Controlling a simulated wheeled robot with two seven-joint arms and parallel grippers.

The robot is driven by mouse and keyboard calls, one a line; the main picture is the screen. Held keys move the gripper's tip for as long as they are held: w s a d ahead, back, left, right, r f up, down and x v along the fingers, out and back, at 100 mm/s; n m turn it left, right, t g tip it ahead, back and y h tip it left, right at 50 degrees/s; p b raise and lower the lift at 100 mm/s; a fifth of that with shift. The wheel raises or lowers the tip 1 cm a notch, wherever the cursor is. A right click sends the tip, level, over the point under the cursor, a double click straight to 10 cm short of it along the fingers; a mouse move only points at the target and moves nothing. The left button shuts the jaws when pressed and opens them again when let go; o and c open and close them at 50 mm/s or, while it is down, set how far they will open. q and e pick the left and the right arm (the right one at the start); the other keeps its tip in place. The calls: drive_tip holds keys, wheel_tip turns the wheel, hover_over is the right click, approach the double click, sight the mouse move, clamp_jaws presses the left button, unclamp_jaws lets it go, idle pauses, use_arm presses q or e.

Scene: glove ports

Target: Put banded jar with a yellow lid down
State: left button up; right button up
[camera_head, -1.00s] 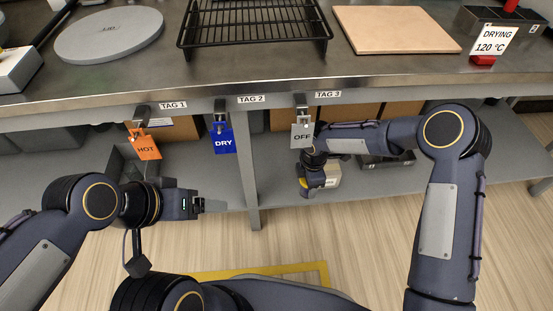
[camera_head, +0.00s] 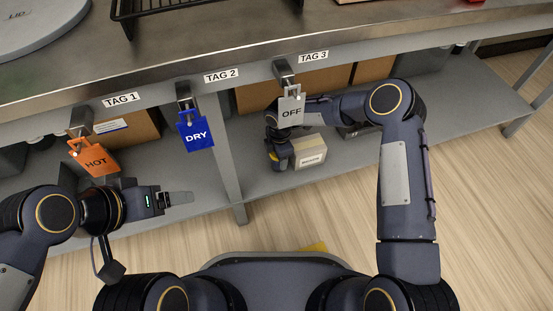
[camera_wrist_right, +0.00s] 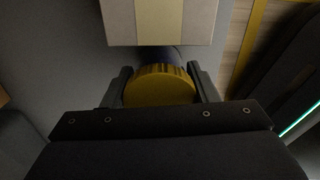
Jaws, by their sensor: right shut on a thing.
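The banded jar's yellow lid (camera_wrist_right: 160,85) sits between the two fingers of my right gripper (camera_wrist_right: 160,92) in the right wrist view. The gripper is shut on the jar; the jar body is mostly hidden below the lid and by the gripper. I cannot tell whether the jar touches the shelf. My left gripper (camera_head: 180,198) is apart from the jar, at lower left; its finger gap is unclear.
A cardboard box (camera_head: 311,153) with a label stands on the lower shelf (camera_head: 260,190) close beside the jar; it also shows in the wrist view (camera_wrist_right: 160,20). HOT (camera_head: 95,160), DRY (camera_head: 196,135) and OFF (camera_head: 291,112) tags hang from the bench edge. A shelf leg (camera_head: 226,170) stands left.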

drive_tip(key=shift+f, duration=0.15)
drive_tip(key=shift+f, duration=0.15)
drive_tip(key=o, duration=0.6)
drive_tip(key=shift+f, duration=0.1)
drive_tip(key=o, duration=0.4)
drive_tip(key=shift+o, duration=0.2)
wheel_tip(320, 180, up, 8)
drive_tip(key=p, duration=0.3)
drive_tip(key=shift+p, duration=0.4)
